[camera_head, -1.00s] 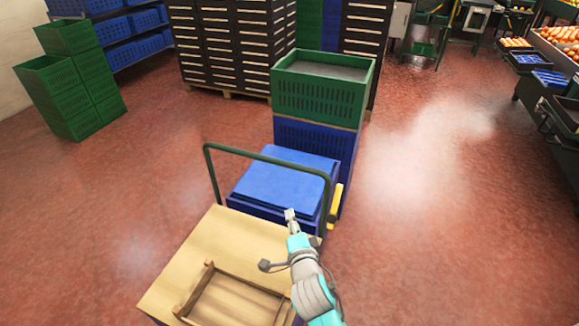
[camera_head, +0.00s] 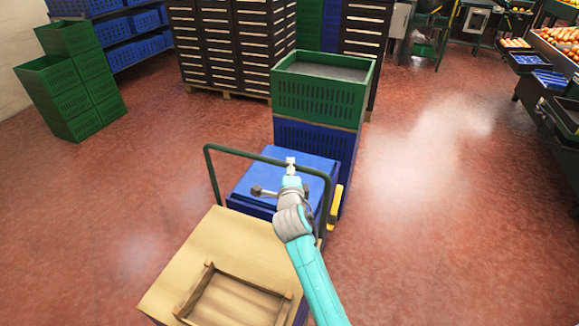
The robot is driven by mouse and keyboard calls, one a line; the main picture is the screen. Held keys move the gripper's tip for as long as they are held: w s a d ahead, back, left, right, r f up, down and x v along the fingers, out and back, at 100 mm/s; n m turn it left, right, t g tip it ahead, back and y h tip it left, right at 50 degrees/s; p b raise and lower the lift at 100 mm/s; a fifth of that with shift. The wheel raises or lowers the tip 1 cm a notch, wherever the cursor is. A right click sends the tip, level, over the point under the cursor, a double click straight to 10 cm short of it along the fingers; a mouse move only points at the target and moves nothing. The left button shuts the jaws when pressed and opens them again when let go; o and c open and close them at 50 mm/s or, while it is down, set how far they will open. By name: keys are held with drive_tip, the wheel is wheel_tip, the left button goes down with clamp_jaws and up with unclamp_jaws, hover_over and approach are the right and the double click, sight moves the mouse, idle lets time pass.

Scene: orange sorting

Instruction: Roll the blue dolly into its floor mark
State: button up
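A blue, flat-topped body (camera_head: 313,168), which may be the blue dolly, stands in the centre behind a dark green bar handle (camera_head: 240,151). I cannot tell which body the handle belongs to. A blue crate (camera_head: 325,142) with a green crate (camera_head: 318,95) on top stands just behind. My gripper (camera_head: 291,161) appears over the blue top, close to the handle's top bar in the picture. Its fingers are too small to show whether they are open, and I cannot tell if it touches the bar. No floor mark is visible.
A wooden top (camera_head: 225,257) with a shallow wooden tray (camera_head: 235,303) is in front. Green crates (camera_head: 70,95) stand at left, dark crate stacks (camera_head: 238,50) behind, and a produce stand (camera_head: 553,85) at right. Red floor (camera_head: 440,210) is open on both sides.

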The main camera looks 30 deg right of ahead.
drive_tip(key=shift+x, duration=1.55)
clamp_jaws()
